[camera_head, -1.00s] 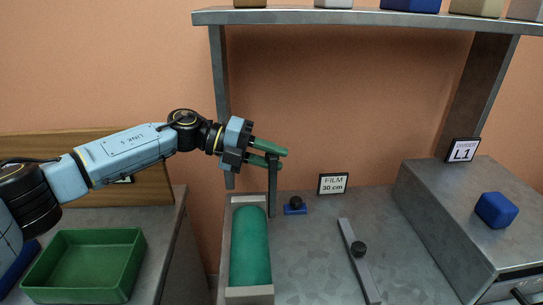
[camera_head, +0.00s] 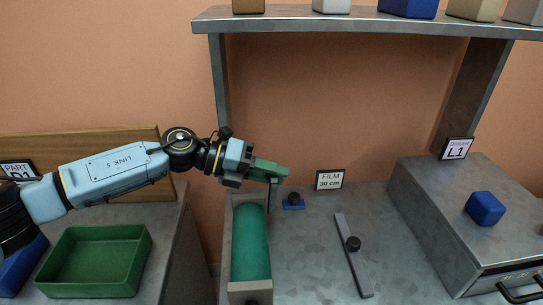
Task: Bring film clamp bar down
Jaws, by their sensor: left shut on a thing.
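My left gripper (camera_head: 284,173) is shut on the upper end of a dark grey bar, which looks like the film clamp bar (camera_head: 273,197). The bar rises at the back right corner of a long grey holder (camera_head: 225,258). Its upper end is hidden by the green fingers, and I cannot tell how far it tilts. A green film roll (camera_head: 251,243) lies in the holder, below and in front of the gripper. My right gripper is not in view.
A flat grey bar with a black knob (camera_head: 353,244) lies on the metal bench. A green tray (camera_head: 96,284) is left.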

